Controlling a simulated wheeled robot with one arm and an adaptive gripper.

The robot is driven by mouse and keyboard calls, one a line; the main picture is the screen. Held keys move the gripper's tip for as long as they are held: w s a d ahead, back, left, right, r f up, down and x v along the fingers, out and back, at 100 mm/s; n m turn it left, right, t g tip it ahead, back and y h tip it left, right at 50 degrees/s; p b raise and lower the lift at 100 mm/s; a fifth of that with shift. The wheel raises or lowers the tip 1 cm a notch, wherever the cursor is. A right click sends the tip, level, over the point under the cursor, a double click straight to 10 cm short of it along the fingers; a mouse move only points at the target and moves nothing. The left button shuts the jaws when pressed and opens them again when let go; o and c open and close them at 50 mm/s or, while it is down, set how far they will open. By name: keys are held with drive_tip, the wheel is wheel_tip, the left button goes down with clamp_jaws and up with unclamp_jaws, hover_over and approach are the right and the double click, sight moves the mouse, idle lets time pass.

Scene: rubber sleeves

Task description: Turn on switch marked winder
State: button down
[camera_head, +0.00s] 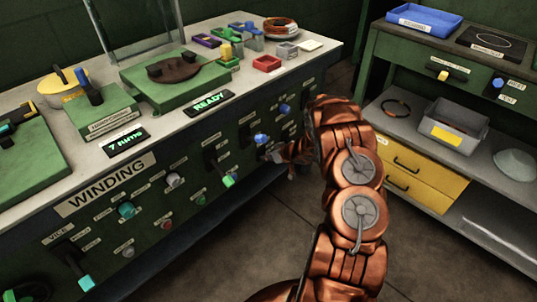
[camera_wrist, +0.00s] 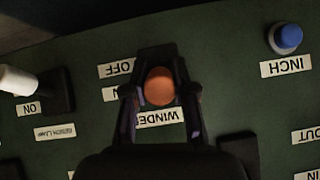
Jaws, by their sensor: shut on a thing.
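The winder switch shows in the wrist view as a dark body (camera_wrist: 156,56) with a round orange knob (camera_wrist: 159,86). The upside-down WINDER label (camera_wrist: 160,117) is beside it, partly covered by my gripper. An OFF label (camera_wrist: 117,68) and a partly hidden label ending in N lie to its left. My gripper (camera_wrist: 159,96) is shut on the orange knob, one finger on each side. In the head view my gripper (camera_head: 281,155) is at the front panel of the winding bench (camera_head: 170,160); the switch there is hidden or too small to make out.
A blue button (camera_wrist: 287,38) above an INCH label (camera_wrist: 286,67) is at the upper right of the wrist view. A white-ended lever (camera_wrist: 18,80) is at the left. Several other knobs and levers crowd the panel. A shelf unit with yellow drawers (camera_head: 420,180) stands at the right.

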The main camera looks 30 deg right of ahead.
drive_tip(key=shift+f, duration=0.1)
idle(0.4)
drive_tip(key=c, duration=0.9)
unclamp_jaws()
drive_tip(key=shift+v, duration=1)
drive_tip(key=v, duration=1)
drive_tip(key=shift+a, duration=0.1)
